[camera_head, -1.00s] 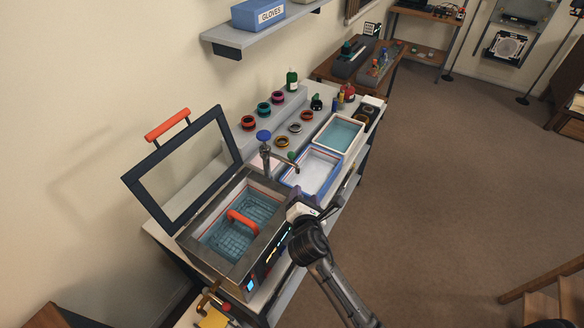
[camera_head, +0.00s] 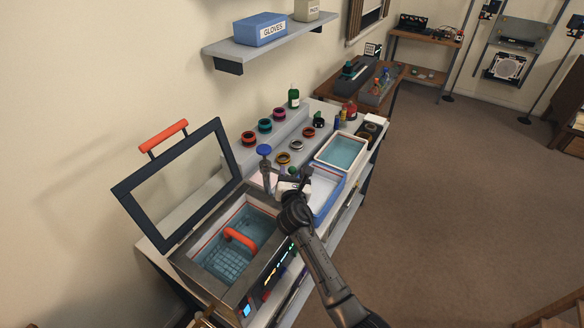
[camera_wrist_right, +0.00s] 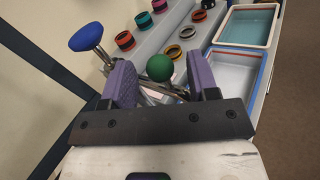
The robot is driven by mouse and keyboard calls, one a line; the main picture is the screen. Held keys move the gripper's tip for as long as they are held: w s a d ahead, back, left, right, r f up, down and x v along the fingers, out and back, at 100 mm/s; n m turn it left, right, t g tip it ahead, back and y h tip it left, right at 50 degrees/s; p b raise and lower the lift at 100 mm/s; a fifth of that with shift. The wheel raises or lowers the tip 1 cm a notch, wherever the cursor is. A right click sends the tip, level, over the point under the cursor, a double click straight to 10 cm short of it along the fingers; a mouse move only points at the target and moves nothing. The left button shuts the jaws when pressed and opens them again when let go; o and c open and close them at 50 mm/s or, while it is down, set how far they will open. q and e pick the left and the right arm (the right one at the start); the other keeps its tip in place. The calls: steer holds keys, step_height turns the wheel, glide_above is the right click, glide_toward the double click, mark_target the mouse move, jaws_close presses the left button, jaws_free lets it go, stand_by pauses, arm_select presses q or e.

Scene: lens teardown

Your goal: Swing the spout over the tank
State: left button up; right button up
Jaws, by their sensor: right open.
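The spout's post with its blue knob (camera_head: 264,150) stands behind the tank (camera_head: 183,262). The knob (camera_wrist_right: 86,37) and the metal spout (camera_wrist_right: 109,62) also show in the right wrist view. A green ball (camera_wrist_right: 160,67) appears between the purple fingers of my open right gripper (camera_wrist_right: 162,82); I cannot tell whether they touch it. In the head view my right gripper (camera_head: 290,184) hides most of the spout beside the blue-rimmed tray. The tank's lid is up, and a wire basket with an orange handle (camera_head: 241,238) sits in its water. My left gripper is out of view.
The raised lid (camera_head: 150,216) stands left of the tank. The blue-rimmed tray (camera_head: 340,187) and a white tray (camera_head: 357,140) of liquid lie farther back on the bench. Coloured rings (camera_head: 264,126) and bottles (camera_head: 293,97) stand along the back.

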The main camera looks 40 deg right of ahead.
steer(key=shift+x, duration=1.75)
steer(key=shift+c, duration=0.4)
jaws_close()
